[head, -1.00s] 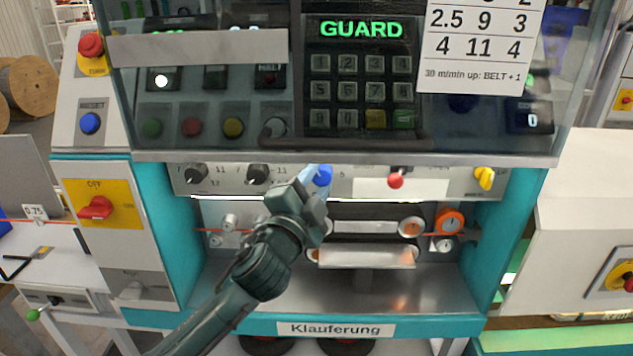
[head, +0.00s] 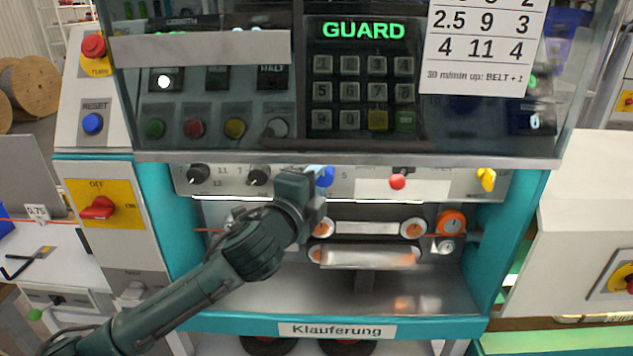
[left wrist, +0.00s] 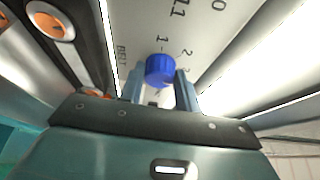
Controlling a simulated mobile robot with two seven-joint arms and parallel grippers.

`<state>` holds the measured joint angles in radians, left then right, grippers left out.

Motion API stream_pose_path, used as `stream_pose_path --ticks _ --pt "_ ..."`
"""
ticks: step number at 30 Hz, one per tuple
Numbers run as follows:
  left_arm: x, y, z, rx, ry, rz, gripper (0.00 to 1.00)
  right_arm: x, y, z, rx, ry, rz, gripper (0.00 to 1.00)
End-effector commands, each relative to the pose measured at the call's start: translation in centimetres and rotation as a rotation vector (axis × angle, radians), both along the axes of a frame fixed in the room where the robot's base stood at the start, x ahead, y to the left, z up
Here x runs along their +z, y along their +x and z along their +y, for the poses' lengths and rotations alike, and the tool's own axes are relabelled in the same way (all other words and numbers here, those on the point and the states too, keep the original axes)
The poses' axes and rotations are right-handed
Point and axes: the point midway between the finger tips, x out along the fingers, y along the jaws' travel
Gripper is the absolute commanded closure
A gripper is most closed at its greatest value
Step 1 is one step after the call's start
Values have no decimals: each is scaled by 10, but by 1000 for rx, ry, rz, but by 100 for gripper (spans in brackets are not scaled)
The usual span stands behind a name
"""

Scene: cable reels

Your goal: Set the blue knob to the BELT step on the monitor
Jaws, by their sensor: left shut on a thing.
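The blue knob (head: 326,177) sits on the light panel strip under the hood and is partly hidden by my left gripper (head: 317,181). In the left wrist view the knob (left wrist: 160,70) is between the two fingers of my left gripper (left wrist: 160,88), which is shut on it. Beside it are the printed digits 1 and 2 and sideways lettering that seems to read BELT. I cannot tell which step the knob points to. The monitor (head: 362,31) shows GUARD in green. My right gripper is not in view.
The clear hood (head: 345,157) overhangs the strip. Rollers (head: 365,228) lie below. A paper chart (head: 482,50) reads "30 m/min up: BELT + 1".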

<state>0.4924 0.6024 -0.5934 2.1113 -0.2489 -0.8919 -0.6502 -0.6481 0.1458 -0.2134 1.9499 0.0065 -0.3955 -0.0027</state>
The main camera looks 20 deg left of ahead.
Motion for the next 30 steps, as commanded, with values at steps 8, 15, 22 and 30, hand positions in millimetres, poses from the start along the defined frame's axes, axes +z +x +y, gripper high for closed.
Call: stream_pose_path --ticks 8,15,22,30 --pt "1 0 0 1 0 -3 90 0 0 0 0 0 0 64" --pt "1 0 0 0 0 -2 48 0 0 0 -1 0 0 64" --pt "0 0 0 0 -1 -1 45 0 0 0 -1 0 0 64" --pt "0 3 2 0 -1 0 45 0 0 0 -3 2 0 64"
